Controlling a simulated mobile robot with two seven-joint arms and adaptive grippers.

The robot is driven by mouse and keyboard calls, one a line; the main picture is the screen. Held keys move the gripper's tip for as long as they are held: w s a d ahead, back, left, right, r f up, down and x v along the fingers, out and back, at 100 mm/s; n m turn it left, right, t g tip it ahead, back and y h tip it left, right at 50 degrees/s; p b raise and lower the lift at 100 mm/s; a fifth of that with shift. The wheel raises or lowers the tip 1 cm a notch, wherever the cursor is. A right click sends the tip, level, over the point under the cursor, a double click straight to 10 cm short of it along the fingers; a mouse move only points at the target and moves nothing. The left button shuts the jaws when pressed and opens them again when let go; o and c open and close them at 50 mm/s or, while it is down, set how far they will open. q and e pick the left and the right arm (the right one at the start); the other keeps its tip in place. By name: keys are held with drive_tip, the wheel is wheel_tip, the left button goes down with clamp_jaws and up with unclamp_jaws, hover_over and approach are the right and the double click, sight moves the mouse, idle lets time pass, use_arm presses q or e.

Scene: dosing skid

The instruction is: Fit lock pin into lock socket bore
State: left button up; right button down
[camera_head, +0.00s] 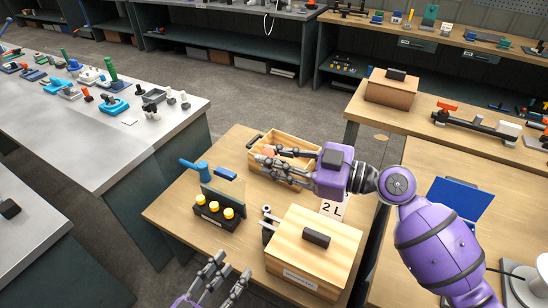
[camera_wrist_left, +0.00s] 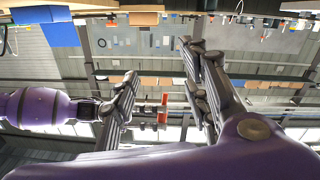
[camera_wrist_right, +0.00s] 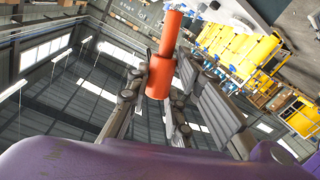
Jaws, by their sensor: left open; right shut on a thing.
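My right gripper (camera_head: 266,157) reaches over the open wooden box (camera_head: 296,179) in the middle of the table. It is shut on an orange pin (camera_wrist_right: 158,78), a stepped cylinder with a thinner upper part, seen between its fingers in the right wrist view. In the head view the fingers mostly hide the pin. My left gripper (camera_head: 231,267) is low at the front of the table, fingers apart and empty; its open fingers also show in the left wrist view. I cannot tell for certain which fixture has the lock socket bore.
A black block with yellow knobs (camera_head: 214,220), a plate and a blue handle (camera_head: 192,166) stands left on the table (camera_head: 167,211). A lidded wooden box (camera_head: 325,250) stands at front right, beside small grey parts (camera_head: 267,216). A grey bench (camera_head: 120,145) is at left.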

drive_tip(key=shift+s+r, duration=0.1)
use_arm(q)
drive_tip(key=s+a+f+n+g+y, duration=0.1)
drive_tip(key=s+a+f+g+y, duration=0.2)
drive_tip(key=f, duration=0.6)
drive_tip(key=s+a+f+n+g+y, duration=0.2)
drive_tip(key=s+a+f+y, duration=0.3)
drive_tip(key=s+a+f, duration=0.3)
wheel_tip(320, 180, down, 2)
drive_tip(key=shift+s+a+f+g+y, duration=0.15)
drive_tip(key=shift+s+f+g+y, duration=0.2)
drive_tip(key=shift+s+g, duration=0.35)
drive_tip(key=shift+s+r, duration=0.1)
drive_tip(key=c, duration=0.3)
use_arm(e)
drive_tip(key=s+d+f+m+t+h, duration=0.1)
drive_tip(key=s+d, duration=0.1)
drive_tip(key=d, duration=0.5)
drive_tip(key=s+d+f+m+t, duration=0.1)
drive_tip(key=s+d+t, duration=0.1)
drive_tip(key=d, duration=0.6)
drive_tip(key=shift+s+f+h, duration=0.35)
drive_tip(key=shift+f+h, duration=0.05)
drive_tip(key=shift+d, duration=0.1)
